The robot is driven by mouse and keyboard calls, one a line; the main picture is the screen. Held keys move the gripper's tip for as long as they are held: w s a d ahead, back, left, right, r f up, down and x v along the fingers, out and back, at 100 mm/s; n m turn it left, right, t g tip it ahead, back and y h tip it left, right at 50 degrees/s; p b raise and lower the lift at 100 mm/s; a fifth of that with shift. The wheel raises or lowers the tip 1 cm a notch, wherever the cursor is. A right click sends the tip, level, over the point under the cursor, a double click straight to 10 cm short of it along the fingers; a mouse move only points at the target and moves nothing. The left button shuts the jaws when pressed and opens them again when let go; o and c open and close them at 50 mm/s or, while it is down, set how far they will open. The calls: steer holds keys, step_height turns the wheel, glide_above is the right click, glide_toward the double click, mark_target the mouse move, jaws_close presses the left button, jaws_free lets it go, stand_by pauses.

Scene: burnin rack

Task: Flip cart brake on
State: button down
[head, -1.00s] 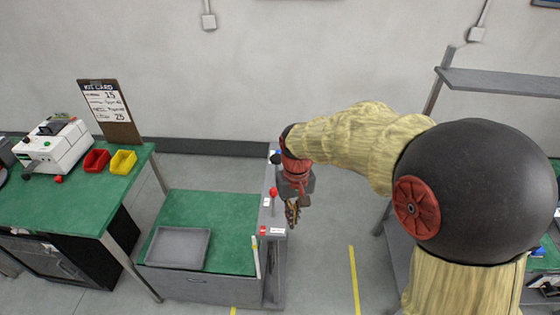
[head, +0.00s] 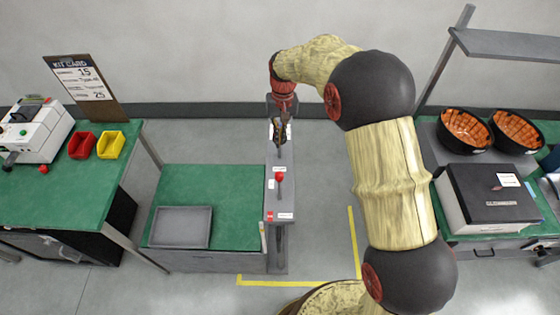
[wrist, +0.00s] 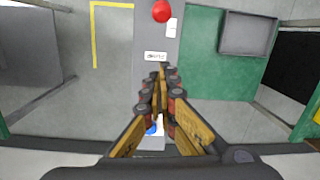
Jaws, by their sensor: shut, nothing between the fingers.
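The low cart has a green top (head: 225,190) with a narrow grey panel (head: 277,205) along its right side. A lever with a red ball knob (head: 280,177) stands on this panel. The red knob (wrist: 162,11) also shows at the top of the wrist view. My gripper (head: 280,143) is over the far part of the panel, beyond the red knob. In the wrist view its fingers (wrist: 162,78) are together and hold nothing. A blue spot (wrist: 151,129) shows partly between the fingers, over a white patch; the fingers hide most of it.
A grey tray (head: 180,228) lies on the cart. A green bench (head: 75,185) with red (head: 82,145) and yellow (head: 111,145) bins is at left. A shelf unit (head: 510,45) and a black-lidded box (head: 497,190) are at right. Yellow tape (head: 300,282) marks the floor.

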mark_target(279, 186)
steer(key=f, duration=0.6)
steer(key=s+f, duration=0.1)
steer(key=f, duration=0.2)
steer(key=shift+a+f, duration=0.1)
steer(key=shift+a, duration=0.15)
steer(key=shift+s+f, duration=0.25)
steer(key=shift+s+d+r+p, duration=0.1)
steer(key=shift+s+r+p, duration=0.2)
steer(key=shift+s, duration=0.5)
steer(key=shift+s+d+r+p, duration=0.1)
steer(key=shift+s+r, duration=0.3)
steer(key=shift+s, duration=0.35)
steer(key=shift+s, duration=0.1)
